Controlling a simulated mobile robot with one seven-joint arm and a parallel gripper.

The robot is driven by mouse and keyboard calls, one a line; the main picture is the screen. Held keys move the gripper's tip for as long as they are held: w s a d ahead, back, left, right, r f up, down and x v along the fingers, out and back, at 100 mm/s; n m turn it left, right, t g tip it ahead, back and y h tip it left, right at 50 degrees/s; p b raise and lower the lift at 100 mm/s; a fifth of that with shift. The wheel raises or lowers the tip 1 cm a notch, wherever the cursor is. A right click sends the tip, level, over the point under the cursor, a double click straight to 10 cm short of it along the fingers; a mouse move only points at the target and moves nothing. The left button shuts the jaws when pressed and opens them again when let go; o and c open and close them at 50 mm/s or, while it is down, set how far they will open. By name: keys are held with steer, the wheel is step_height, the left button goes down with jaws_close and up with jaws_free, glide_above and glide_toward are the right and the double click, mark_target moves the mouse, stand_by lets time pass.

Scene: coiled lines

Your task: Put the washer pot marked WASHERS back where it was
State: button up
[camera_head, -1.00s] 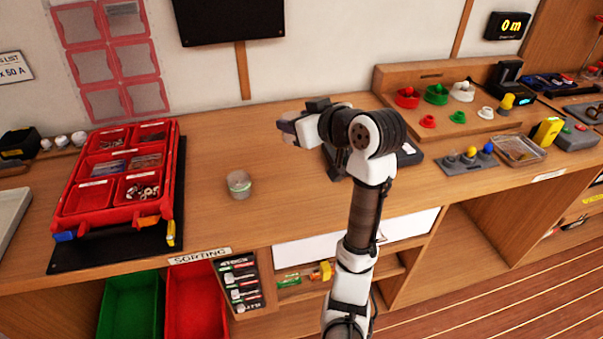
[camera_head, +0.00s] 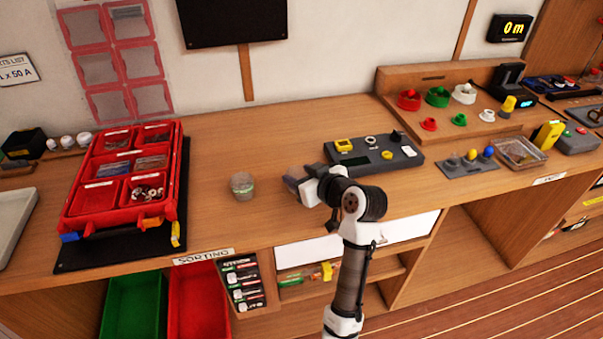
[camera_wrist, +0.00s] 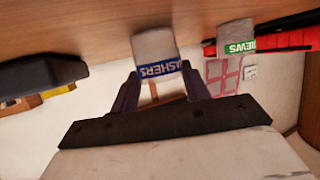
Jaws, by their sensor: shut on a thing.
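In the wrist view, which is upside down, the washer pot (camera_wrist: 153,50) is a small greyish pot with a blue label reading WASHERS. My gripper (camera_wrist: 160,82) is shut on it, one dark finger on each side. In the head view my gripper (camera_head: 293,184) is low over the middle of the counter, to the right of another small clear pot (camera_head: 242,186). The held pot is mostly hidden there, and I cannot tell whether it touches the wood. The other pot's green label, partly readable as SCREWS (camera_wrist: 236,40), shows in the wrist view.
A red compartment tray (camera_head: 100,212) stands on a black mat at the left. A dark grey fixture (camera_head: 345,165) with several small parts lies just behind and right of my gripper. A smaller grey block (camera_head: 455,168) is further right. The counter between tray and fixture is mostly clear.

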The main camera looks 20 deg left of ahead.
steer(key=o, duration=0.5)
steer(key=shift+f, duration=0.15)
steer(key=o, duration=0.5)
steer(key=shift+r, duration=0.25)
steer(key=shift+s+d, duration=0.1)
steer(key=shift+d, duration=0.2)
steer(key=b+v, duration=0.2)
steer(key=v, duration=0.9)
steer(key=shift+s+r, duration=0.1)
steer(key=shift+s, duration=0.05)
